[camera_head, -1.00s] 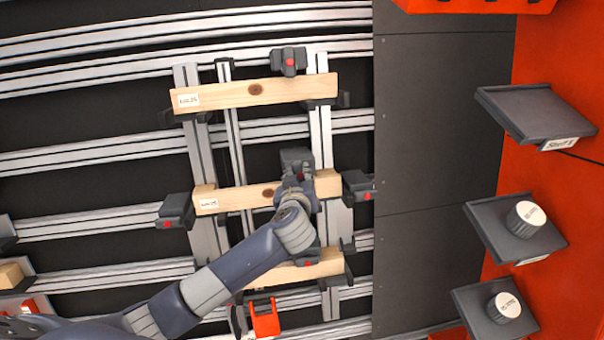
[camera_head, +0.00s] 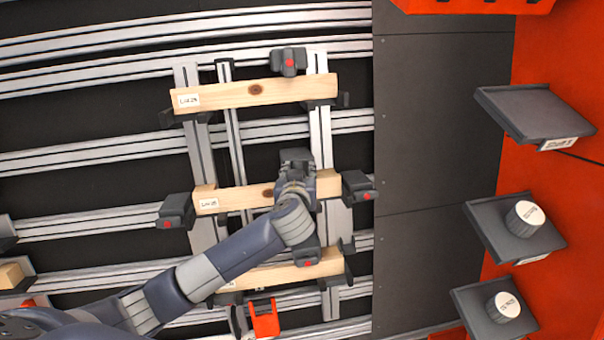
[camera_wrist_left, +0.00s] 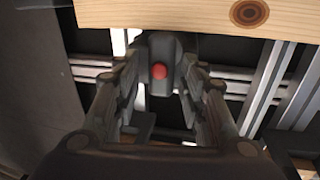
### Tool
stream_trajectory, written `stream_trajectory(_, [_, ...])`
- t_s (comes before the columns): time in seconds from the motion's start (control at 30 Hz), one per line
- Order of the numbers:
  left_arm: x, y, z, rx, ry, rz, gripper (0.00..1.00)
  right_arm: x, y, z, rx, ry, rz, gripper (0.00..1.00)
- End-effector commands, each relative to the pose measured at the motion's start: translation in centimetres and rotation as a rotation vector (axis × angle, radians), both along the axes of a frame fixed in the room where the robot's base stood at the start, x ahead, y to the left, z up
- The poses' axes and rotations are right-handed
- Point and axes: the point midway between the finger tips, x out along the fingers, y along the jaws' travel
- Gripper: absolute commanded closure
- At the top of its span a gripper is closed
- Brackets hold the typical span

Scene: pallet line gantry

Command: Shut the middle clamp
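The middle plank (camera_head: 236,198) is light wood with a white label and a knot, lying across the rails. The middle clamp (camera_head: 296,157) is a dark block at the plank's upper edge, partly hidden by my gripper. In the left wrist view the clamp (camera_wrist_left: 161,60) shows a red button, and its end lies at the edge of the plank (camera_wrist_left: 180,14), not visibly over it. My left gripper (camera_head: 296,172) is above the plank. Its fingers (camera_wrist_left: 160,85) are open, one on each side of the clamp, with visible gaps. My right gripper is not in view.
An upper plank (camera_head: 220,96) has its own dark clamp (camera_head: 289,61). A lower plank (camera_head: 265,277) has another clamp (camera_head: 306,257), close to my arm. Dark end blocks (camera_head: 176,210) flank the middle plank. Shelves with white-topped knobs (camera_head: 525,215) stand at the right.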

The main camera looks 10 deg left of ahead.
Motion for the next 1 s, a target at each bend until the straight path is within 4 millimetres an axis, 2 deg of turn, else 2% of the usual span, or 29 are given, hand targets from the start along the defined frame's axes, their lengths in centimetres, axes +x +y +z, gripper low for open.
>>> stream_trajectory(0.17, [-0.4,-0.2,-0.1,-0.002,0.005,0.000,0.62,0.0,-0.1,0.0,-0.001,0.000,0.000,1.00])
stream_trajectory(0.8, [-6.6,-2.8,3.3,-0.003,0.009,-0.001,0.62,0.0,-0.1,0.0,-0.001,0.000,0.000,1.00])
stream_trajectory(1.0, [-7.5,-3.1,3.8,-0.002,0.008,0.001,0.62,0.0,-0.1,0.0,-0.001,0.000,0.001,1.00])
